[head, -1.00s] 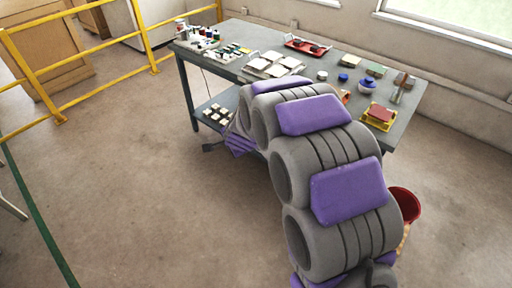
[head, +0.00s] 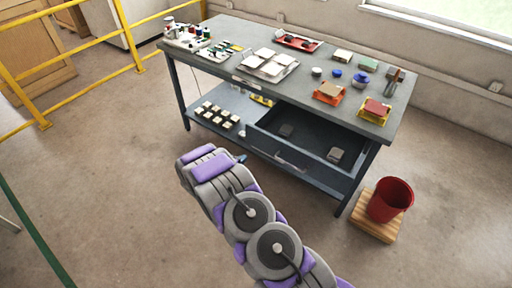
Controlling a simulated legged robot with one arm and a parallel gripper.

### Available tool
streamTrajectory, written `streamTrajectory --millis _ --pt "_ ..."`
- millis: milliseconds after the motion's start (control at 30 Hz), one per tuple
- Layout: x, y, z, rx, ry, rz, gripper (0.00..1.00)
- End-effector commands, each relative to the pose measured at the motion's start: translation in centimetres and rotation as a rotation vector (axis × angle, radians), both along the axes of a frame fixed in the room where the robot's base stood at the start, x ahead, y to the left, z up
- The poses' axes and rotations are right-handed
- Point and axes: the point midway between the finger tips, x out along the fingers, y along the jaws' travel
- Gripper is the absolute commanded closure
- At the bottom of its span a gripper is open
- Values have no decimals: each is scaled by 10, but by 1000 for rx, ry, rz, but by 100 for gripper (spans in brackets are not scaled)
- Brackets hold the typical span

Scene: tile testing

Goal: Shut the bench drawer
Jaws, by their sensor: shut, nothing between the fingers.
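The bench drawer (head: 264,142) is pulled out under the right half of the grey bench (head: 228,32). I cannot tell whether the arm touches the drawer or shelf.
A red bucket (head: 390,199) stands on a wooden block (head: 374,225) right of the bench. The lower shelf holds several pale blocks (head: 215,115). Trays and tiles cover the bench top. A yellow railing (head: 88,45) stands at left. Floor in front is clear.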

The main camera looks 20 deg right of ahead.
Motion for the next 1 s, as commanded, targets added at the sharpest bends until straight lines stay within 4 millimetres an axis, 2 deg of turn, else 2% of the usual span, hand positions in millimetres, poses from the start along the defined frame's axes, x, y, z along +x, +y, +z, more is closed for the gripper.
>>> streamTrajectory --millis 133,333,533,833,1000 --pt "-14 -14 -11 -35 -40 -62 100" --pt "-12 -27 -15 -42 -57 -85 100" --pt "7 -48 -26 -46 -57 -85 100" --pt "40 -90 -43 -47 -56 -83 100" --pt "56 -111 -43 -45 -57 -82 100"
